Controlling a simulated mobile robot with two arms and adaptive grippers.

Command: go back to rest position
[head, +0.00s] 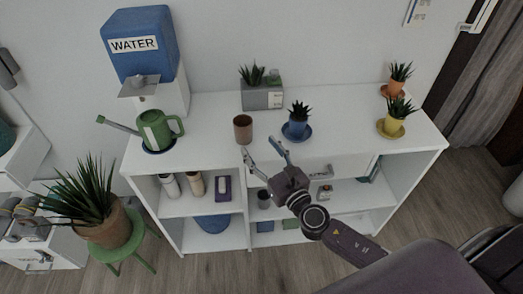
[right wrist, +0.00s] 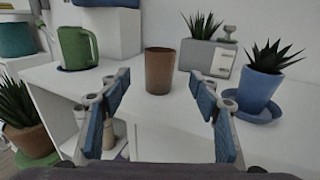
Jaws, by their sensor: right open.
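My right gripper (head: 264,160) is open and empty in the head view, in front of the white shelf desk (head: 341,136), near its front edge. In the right wrist view its two blue-padded fingers (right wrist: 158,103) are spread wide with nothing between them. A brown cup (head: 243,129) stands upright on the desk top just beyond the fingertips, apart from them. It also shows in the right wrist view (right wrist: 159,70), past the gap between the fingers. My left gripper is not in view.
On the desk top are a green watering can (head: 157,129), a water dispenser (head: 143,55), a grey planter (head: 262,95), a blue pot (head: 297,129), and orange (head: 396,86) and yellow (head: 392,124) pots. Bottles and boxes fill the shelves below. A potted plant (head: 108,228) stands on a green stool at left.

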